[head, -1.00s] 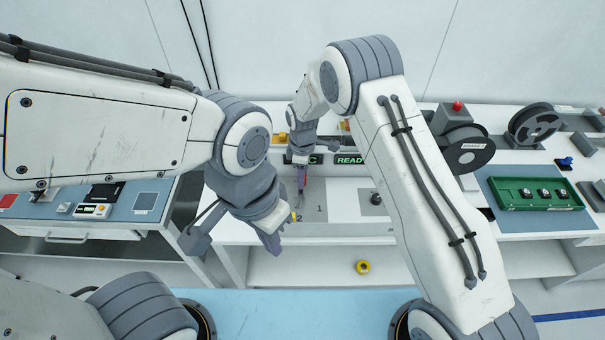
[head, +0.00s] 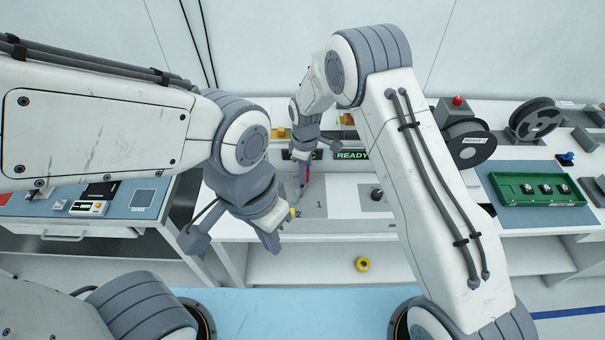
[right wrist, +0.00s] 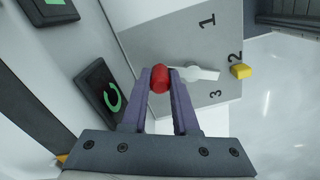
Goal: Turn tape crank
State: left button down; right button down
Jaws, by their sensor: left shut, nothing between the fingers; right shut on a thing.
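The tape crank shows in the right wrist view as a red knob (right wrist: 160,79) with a white pointed arm (right wrist: 195,73) beside it. The arm's tip points toward the number 2 and a small yellow block (right wrist: 240,71) on a grey plate (right wrist: 185,35) marked 1, 2 and 3. My right gripper (right wrist: 160,80) is shut on the red knob. In the head view my right gripper (head: 303,183) is over the plate, and the crank is mostly hidden there. My left gripper (head: 271,241) is shut and empty, lower and in front of the plate's edge.
A green READY display (head: 352,155) stands behind the plate. A reel (head: 470,149) and a green tray (head: 537,189) are to the right. A yellow ring (head: 362,265) lies on the lower shelf. A blue-topped bench (head: 145,199) is at left.

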jog(key=m, duration=0.1)
jog(key=d+m+b, duration=0.1)
jog(key=m, duration=0.1)
jog(key=s+m+b, duration=0.1)
jog(key=shift+d+m, duration=0.25)
jog(key=shift+m, duration=0.05)
jog(key=m, duration=0.1)
jog(key=s+m+b, duration=0.1)
jog(key=m, duration=0.1)
jog(key=d+m, duration=0.1)
jog(key=shift+s+m, duration=0.25)
jog(key=shift+m, duration=0.05)
jog(key=m, duration=0.1)
jog(key=s+m+b, duration=0.1)
jog(key=m, duration=0.1)
jog(key=s+m, duration=0.1)
jog(key=m, duration=0.1)
jog(key=shift+d+b, duration=0.1)
jog(key=shift+b, duration=0.2)
jog(key=shift+s+a+r+m+b, duration=0.1)
jog(key=shift+s+m, duration=0.2)
jog(key=shift+m, duration=0.55)
jog(key=shift+s+a+f+m+b, duration=0.1)
jog(key=shift+s+m, duration=0.15)
jog(key=shift+m, duration=0.55)
jog(key=shift+s+a+r+m+b, duration=0.1)
jog(key=shift+s+m, duration=0.2)
jog(key=shift+m, duration=0.55)
